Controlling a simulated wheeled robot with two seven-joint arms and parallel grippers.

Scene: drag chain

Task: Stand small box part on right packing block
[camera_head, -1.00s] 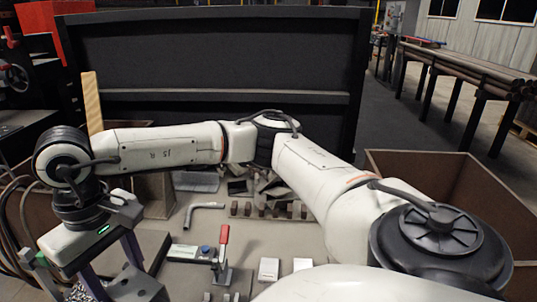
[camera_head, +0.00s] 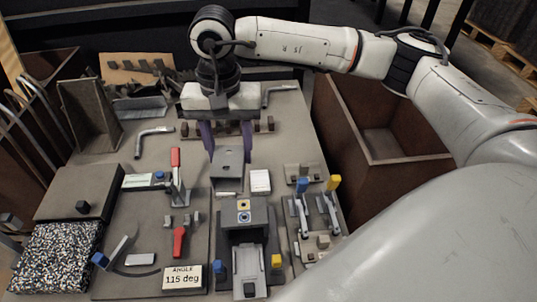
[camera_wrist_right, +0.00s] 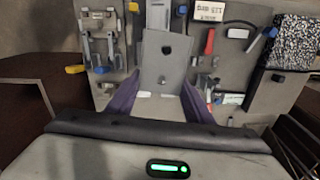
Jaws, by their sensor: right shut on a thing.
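The small box part (camera_head: 230,165) is a grey sheet-metal piece with a small hole. My right gripper (camera_head: 229,150) is shut on it, with a purple finger at each side, above the work table. The part also shows in the right wrist view (camera_wrist_right: 165,60), between the purple fingers. A pale block (camera_head: 260,182) lies just right of the held part; it looks like the right packing block, though I cannot be sure. Another pale piece shows partly below the held part. Whether the part touches anything below is unclear. My left gripper is not in view.
A grey fixture (camera_head: 243,215) stands in front of the held part. Toggle clamps with blue and yellow handles (camera_head: 334,182) stand to the right, a red-handled clamp (camera_head: 175,160) to the left. An angle sign (camera_head: 182,278) is at the front. A brown bin (camera_head: 395,160) is at the right.

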